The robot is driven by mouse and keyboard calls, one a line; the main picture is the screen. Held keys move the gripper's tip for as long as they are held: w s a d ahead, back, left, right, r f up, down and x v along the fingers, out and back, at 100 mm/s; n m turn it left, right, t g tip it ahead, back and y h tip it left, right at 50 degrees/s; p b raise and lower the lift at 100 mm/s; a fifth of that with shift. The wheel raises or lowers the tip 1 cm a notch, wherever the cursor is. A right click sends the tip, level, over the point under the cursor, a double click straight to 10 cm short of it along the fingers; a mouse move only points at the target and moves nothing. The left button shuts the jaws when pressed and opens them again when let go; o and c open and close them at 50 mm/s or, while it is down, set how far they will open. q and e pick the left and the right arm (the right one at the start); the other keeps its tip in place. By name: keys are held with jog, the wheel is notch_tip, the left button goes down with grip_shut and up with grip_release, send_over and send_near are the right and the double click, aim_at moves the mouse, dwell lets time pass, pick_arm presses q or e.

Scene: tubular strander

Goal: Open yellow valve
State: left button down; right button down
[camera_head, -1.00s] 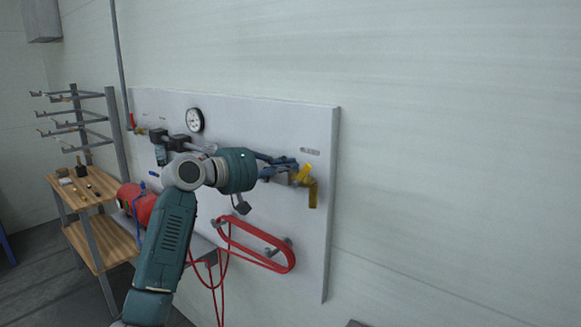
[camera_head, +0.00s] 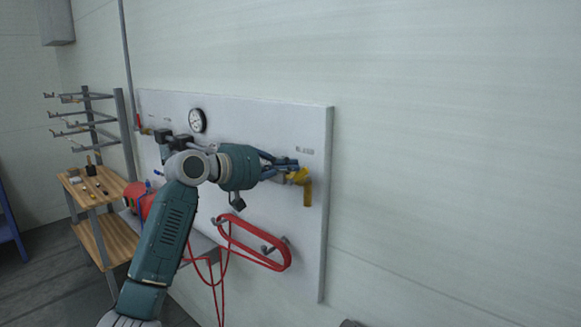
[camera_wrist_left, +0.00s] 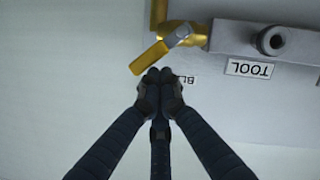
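The yellow valve (camera_head: 303,180) sits near the right edge of the white wall panel, with a yellow outlet pointing down. In the left wrist view its yellow lever (camera_wrist_left: 150,58) slants from the grey pivot down to the left. My left gripper (camera_head: 293,164) is beside the valve in the head view and covers part of it. In the wrist view my left gripper (camera_wrist_left: 160,76) has its dark fingertips together with nothing visible between them. They are right by the lever's free end; whether they touch it I cannot tell. My right gripper is out of view.
The panel (camera_head: 312,250) carries a pressure gauge (camera_head: 197,121) and a red hose loop (camera_head: 258,243) below the valve. A "TOOL" label (camera_wrist_left: 249,69) is near the grey block. A wooden bench (camera_head: 95,186) stands at the left. The wall right of the panel is bare.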

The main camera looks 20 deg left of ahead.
aim_at(303, 176)
pick_arm(q)
jog(key=m, duration=0.1)
jog(key=d+f+m+y, duration=0.1)
jog(key=s+d+m, duration=0.1)
jog(key=m, duration=0.1)
jog(key=shift+d+f+y, duration=0.15)
jog(key=shift+f+y, duration=0.15)
jog(key=shift+y, duration=0.1)
jog(key=shift+d+f+m, duration=0.35)
jog(key=shift+f+m, duration=0.05)
jog(key=shift+m, duration=0.5)
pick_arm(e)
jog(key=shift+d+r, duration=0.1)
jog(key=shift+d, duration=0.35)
pick_arm(q)
jog(key=shift+r, duration=0.1)
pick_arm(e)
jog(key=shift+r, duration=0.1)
